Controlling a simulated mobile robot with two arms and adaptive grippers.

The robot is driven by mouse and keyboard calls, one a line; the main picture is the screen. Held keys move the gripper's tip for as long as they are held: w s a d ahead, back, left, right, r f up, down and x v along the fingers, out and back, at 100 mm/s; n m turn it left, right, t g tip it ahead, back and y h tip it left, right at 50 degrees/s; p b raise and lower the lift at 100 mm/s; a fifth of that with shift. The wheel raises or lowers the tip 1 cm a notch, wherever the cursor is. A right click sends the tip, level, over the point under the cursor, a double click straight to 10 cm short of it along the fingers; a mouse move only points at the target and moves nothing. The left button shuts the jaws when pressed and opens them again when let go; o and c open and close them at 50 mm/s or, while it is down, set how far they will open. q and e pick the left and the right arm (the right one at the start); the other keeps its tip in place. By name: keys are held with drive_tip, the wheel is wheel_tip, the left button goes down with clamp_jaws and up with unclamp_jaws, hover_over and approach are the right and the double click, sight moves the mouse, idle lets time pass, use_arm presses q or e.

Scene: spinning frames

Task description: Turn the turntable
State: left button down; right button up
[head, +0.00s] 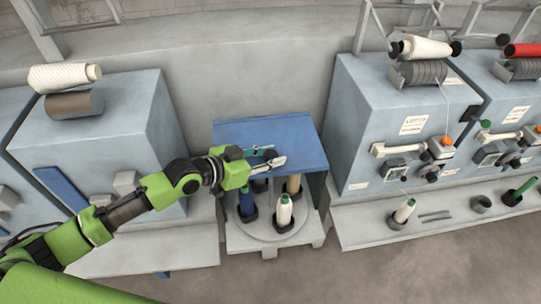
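The grey round turntable (262,228) sits on a low stand between the machines, partly under a blue top (295,145). It bears several dark holders with spools: a white one (284,211) at the front, a blue one (247,204) at the left and a tan one (294,184) at the right rear. My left gripper (272,161) is over the turntable's rear part, at the blue top's front edge. Its fingers point right. I cannot tell whether they touch anything or are open. The turntable's rear is hidden. My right gripper is not in view.
Blue-grey machines stand left (130,125) and right (380,120), close to the stand. A ledge (385,220) in front of the right machines bears a white spool (404,210) and a green spool (522,190). The floor in front is clear.

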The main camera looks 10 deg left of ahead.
use_arm(q)
drive_tip(key=c, duration=1.6)
unclamp_jaws()
drive_tip(key=shift+v, duration=6.05)
drive_tip(key=shift+w+r, duration=0.1)
drive_tip(key=shift+w, duration=0.05)
drive_tip(key=shift+c, duration=0.4)
